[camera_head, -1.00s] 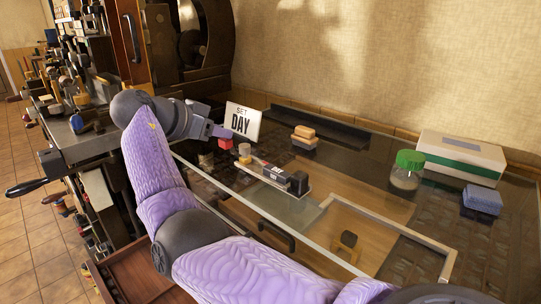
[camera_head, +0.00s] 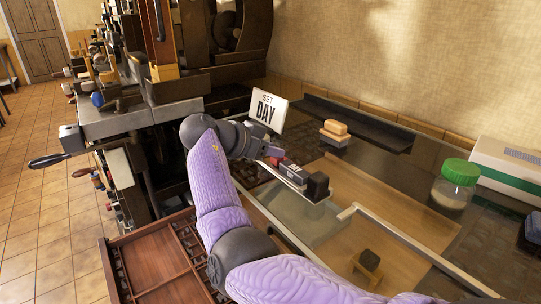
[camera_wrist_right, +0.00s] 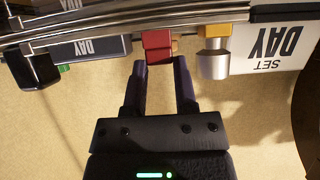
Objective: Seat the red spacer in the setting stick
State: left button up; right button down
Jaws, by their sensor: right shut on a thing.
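The red spacer (camera_wrist_right: 158,45) is between my right fingertips in the right wrist view. My right gripper (camera_wrist_right: 160,65) is shut on it. In the head view a sliver of the spacer (camera_head: 277,161) shows at the tip of my right gripper (camera_head: 272,152), close to the left end of the setting stick (camera_head: 300,181). The stick holds a block marked DAY (camera_head: 293,170) and has a dark block (camera_head: 317,185) at its near right end. Its metal rails (camera_wrist_right: 120,25) cross the wrist view. I cannot tell whether the spacer touches the stick. My left gripper is not in view.
A SET DAY card (camera_head: 267,109) stands behind. A brass-topped silver cylinder (camera_wrist_right: 212,58) is beside the spacer in the wrist view.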

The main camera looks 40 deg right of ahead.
jog(key=shift+f, duration=0.15)
jog(key=c, duration=0.7)
grip_release()
jog(key=p+v, duration=0.2)
jog(key=v, duration=1)
jog(key=shift+w, duration=0.1)
